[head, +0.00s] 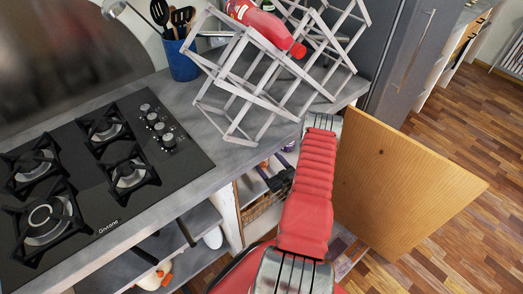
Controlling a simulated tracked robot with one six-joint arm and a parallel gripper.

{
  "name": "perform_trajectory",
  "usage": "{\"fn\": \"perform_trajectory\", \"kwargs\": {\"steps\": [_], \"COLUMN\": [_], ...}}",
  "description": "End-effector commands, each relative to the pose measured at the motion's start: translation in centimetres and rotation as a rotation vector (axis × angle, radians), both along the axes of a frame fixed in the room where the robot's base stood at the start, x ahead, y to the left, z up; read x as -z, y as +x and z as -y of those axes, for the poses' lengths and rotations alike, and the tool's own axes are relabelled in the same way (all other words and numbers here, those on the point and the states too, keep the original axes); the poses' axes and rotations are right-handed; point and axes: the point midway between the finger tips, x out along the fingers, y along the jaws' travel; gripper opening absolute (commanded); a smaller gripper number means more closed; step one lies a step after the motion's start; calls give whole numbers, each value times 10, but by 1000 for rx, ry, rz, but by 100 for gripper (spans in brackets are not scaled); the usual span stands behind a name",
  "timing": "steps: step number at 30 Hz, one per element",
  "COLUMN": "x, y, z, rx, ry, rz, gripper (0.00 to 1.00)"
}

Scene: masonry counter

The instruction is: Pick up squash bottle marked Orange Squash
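A red bottle (262,24) with a red cap lies tilted in a pale lattice rack (238,84) on the counter, its cap end pointing down to the right. Its label is cut off by the top edge and I cannot read it. A green-topped bottle seems to lie behind it, mostly out of frame. I cannot tell whether either bottle is marked Orange Squash. My red arm reaches up the middle of the view to a silver joint by the counter's edge.
A black gas hob (95,165) fills the counter's left side. A blue utensil pot (182,60) stands left of the rack. An open wooden door (400,185) stands right of my arm. Shelves below the counter hold small items. Wooden floor lies clear at right.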

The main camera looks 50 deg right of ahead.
Motion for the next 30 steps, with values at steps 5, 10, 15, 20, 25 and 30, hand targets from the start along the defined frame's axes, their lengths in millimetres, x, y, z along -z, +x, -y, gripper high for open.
{"fn": "perform_trajectory", "kwargs": {"steps": [5, 10, 15, 20, 25, 30], "x": [1, 1, 1, 1, 1, 1], "y": [22, 41, 46, 46, 45, 45], "z": [4, 9, 11, 11, 11, 11], "rx": [-3, -2, -1, 0, 1, 1], "ry": [-2, -2, 0, 0, 0, 0], "rz": [2, 1, 1, 1, 0, 1], "gripper": [76, 76, 76, 76, 76, 72]}}
